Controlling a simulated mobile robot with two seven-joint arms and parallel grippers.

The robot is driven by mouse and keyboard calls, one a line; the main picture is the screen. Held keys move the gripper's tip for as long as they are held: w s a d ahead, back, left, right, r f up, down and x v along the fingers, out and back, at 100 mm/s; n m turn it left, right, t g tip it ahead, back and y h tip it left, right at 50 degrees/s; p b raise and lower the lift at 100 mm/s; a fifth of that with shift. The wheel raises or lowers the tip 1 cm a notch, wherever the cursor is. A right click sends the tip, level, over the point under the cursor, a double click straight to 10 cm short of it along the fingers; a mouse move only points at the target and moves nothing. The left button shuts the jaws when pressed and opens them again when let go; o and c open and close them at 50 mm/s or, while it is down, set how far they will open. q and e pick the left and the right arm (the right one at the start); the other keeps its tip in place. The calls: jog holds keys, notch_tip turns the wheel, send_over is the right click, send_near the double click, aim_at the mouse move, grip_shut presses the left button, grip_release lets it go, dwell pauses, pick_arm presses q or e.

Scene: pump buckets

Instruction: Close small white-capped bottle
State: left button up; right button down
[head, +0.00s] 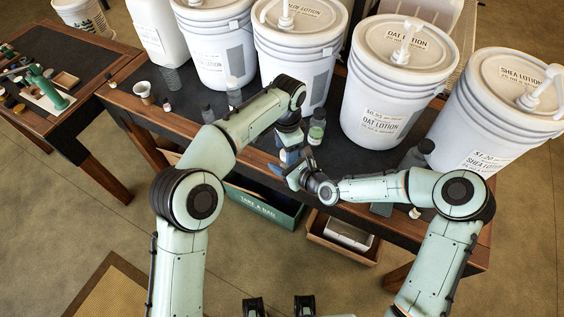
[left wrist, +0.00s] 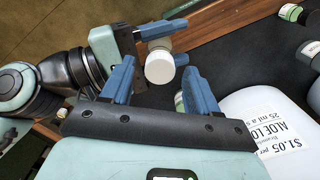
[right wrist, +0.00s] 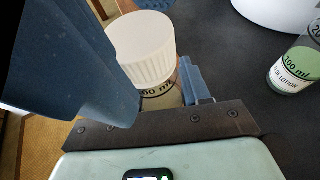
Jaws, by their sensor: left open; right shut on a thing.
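The small bottle (right wrist: 157,98) has a label and a ribbed white cap (right wrist: 145,38) on its top. Whether the cap is screwed down I cannot tell. My right gripper (head: 291,172) is shut on the bottle below the cap, at the table's front edge. My left gripper (head: 289,143) is open, close above it. In the left wrist view the white cap (left wrist: 160,67) shows end-on beyond and between my left gripper's spread blue fingers, with no clear contact. In the head view the grippers hide most of the bottle.
Large white lotion buckets (head: 385,85) with pumps line the back of the dark table (head: 190,108). A green-filled bottle (head: 317,127) stands just right of my grippers, and a dark-capped bottle (head: 418,153) farther right. A green bin (head: 262,207) is below the front edge.

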pick_arm(q)
jog(key=shift+r, duration=2)
jog(key=shift+c, duration=0.2)
jog(key=shift+c, duration=1.2)
notch_tip(320, 180, up, 2)
jog(key=n, duration=0.5)
jog(key=shift+w+r, duration=0.1)
jog(key=shift+w, duration=0.05)
jog(key=shift+r+n, duration=0.6)
jog(key=shift+n, duration=0.7)
jog(key=shift+f, duration=0.15)
jog(key=shift+f, duration=3.9)
